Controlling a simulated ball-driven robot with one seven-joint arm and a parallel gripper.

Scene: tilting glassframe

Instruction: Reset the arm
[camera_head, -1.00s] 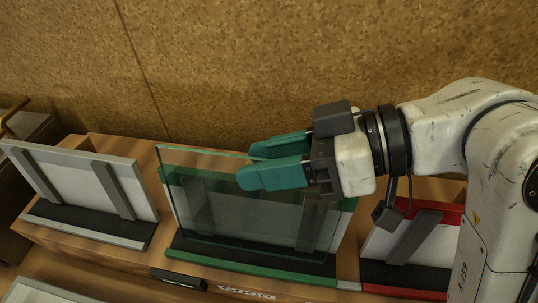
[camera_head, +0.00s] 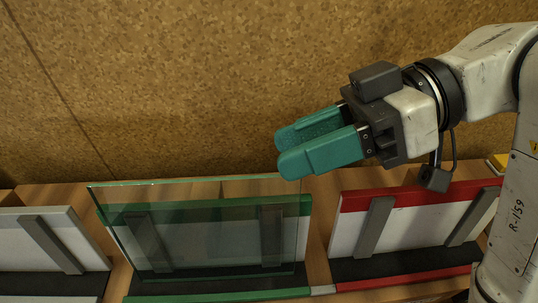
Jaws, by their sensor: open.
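My gripper (camera_head: 287,155) has two teal fingers and is open and empty. It hangs in the upper right, in front of the cork wall and above the right end of the green-marked frame (camera_head: 209,294). A clear glass pane (camera_head: 199,243) leans in that frame against two grey uprights. The fingers appear apart from the pane's top edge. My white arm comes in from the right.
A red-edged frame (camera_head: 364,200) with a white panel stands to the right, partly behind my arm. A grey-edged frame (camera_head: 70,228) stands at the left. A wooden shelf (camera_head: 318,255) carries them. The cork wall (camera_head: 170,90) rises behind.

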